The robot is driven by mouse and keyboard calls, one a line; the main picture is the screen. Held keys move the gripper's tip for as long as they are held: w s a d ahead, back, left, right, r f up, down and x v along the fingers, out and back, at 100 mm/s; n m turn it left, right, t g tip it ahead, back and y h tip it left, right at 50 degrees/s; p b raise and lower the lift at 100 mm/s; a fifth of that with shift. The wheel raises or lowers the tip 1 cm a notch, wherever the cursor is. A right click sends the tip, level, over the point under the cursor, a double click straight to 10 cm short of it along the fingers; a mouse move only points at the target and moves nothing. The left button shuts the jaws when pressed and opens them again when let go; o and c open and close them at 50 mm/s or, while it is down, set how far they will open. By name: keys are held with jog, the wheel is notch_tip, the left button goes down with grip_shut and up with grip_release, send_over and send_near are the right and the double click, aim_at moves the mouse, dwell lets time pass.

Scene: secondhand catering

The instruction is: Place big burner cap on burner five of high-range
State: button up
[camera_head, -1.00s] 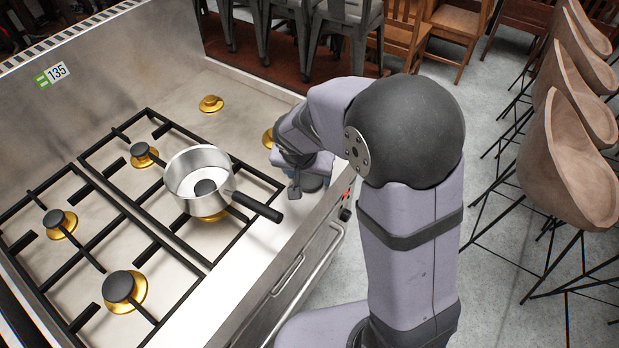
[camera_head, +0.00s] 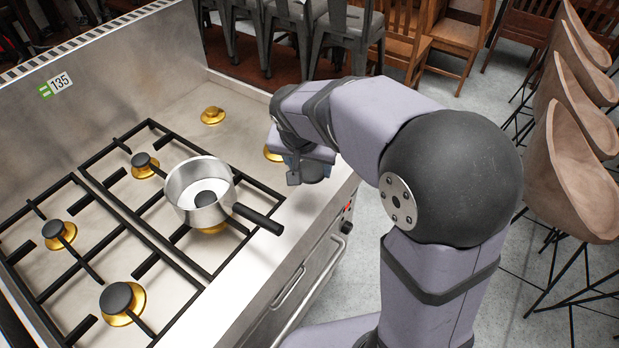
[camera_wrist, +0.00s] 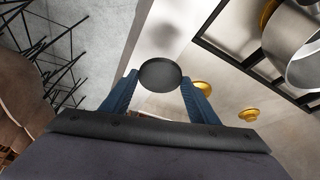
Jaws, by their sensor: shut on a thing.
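A round dark burner cap (camera_wrist: 160,75) is held between the two blue fingers of my gripper (camera_wrist: 158,84) in the wrist view. Two gold burners are bare of caps: one at the back right (camera_head: 213,115), and one at the front right (camera_head: 273,153), partly hidden behind my gripper. Both also show in the wrist view, (camera_wrist: 203,88) and (camera_wrist: 248,113). I cannot tell which burner is number five.
Several capped burners, such as one at the front left (camera_head: 117,297), sit under the grates. The range's right end has no grate.

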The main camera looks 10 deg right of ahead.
jog(key=shift+r, duration=1.3)
jog(key=shift+w+a+r, duration=0.1)
jog(key=shift+w+a, duration=0.05)
jog(key=shift+w, duration=0.3)
jog(key=w+a+f+n+y+p, duration=0.1)
jog(key=w+a+n+p, duration=0.15)
jog(key=w, duration=0.75)
jog(key=w+a+n+y+p, duration=0.1)
jog(key=w+a+n, duration=0.15)
jog(key=w, duration=0.75)
jog(key=shift+n, duration=0.4)
jog(key=shift+s+d+f+p, duration=0.1)
jog(key=shift+f+p, duration=0.8)
jog(key=shift+f, duration=1.6)
jog(key=shift+d+f+p, duration=0.1)
jog(key=shift+f+p, duration=0.8)
jog(key=shift+f, duration=1.6)
jog(key=shift+f+t, duration=0.25)
jog(key=shift+t, duration=0.05)
